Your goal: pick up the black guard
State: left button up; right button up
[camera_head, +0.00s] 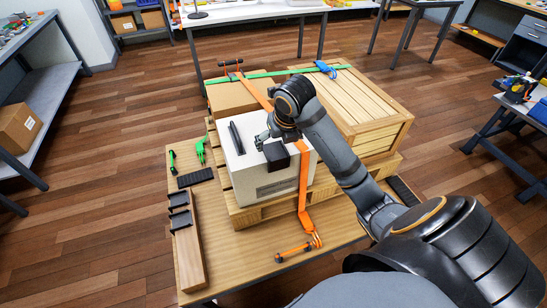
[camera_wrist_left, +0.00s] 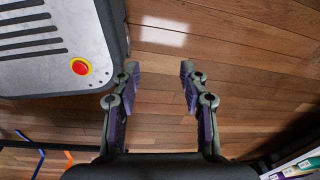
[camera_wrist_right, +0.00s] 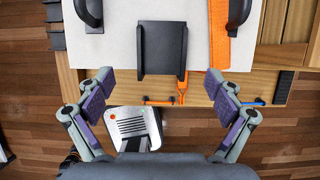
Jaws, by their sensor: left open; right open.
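A black guard (camera_head: 276,155), a channel with raised side edges, lies on the white box (camera_head: 262,184), left of the orange strap (camera_head: 305,168). In the right wrist view the guard (camera_wrist_right: 162,48) shows ahead of and between the fingertips, apart from them. My right gripper (camera_head: 270,132) is over the box, partly hidden by its own arm; its open, empty fingers (camera_wrist_right: 158,88) show in the right wrist view. My left gripper (camera_wrist_left: 158,75) is open and empty above the wooden floor, outside the head view.
Another slim black piece (camera_head: 237,138) stands on the box. Two black pieces (camera_head: 179,200) sit on a wooden block (camera_head: 188,255), a dark flat piece (camera_head: 195,177) beside it. Green tools (camera_head: 201,149) lie at left. A slatted crate (camera_head: 355,105) and cardboard box (camera_head: 235,97) stand behind.

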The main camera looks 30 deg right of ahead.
aim_at(275, 151)
jog(key=shift+w+f, duration=0.15)
jog(key=shift+f, duration=0.1)
jog(key=shift+w+d+f+p, duration=0.2)
jog(key=shift+f+p, duration=0.15)
jog(key=shift+f, duration=0.25)
jog(key=x, duration=0.2)
jog(key=shift+w+f, duration=0.2)
jog(key=shift+f, duration=0.1)
jog(key=shift+w+d+f, duration=0.1)
jog(key=shift+w+f, duration=0.1)
jog(key=shift+f, duration=0.15)
jog(key=shift+c, duration=0.6)
jog(key=c, duration=1.1)
pick_arm(q)
jog(key=shift+w+d+r, duration=0.1)
jog(key=shift+w+r, duration=0.15)
jog(key=shift+w, duration=0.7)
pick_arm(e)
jog(key=shift+r, duration=0.1)
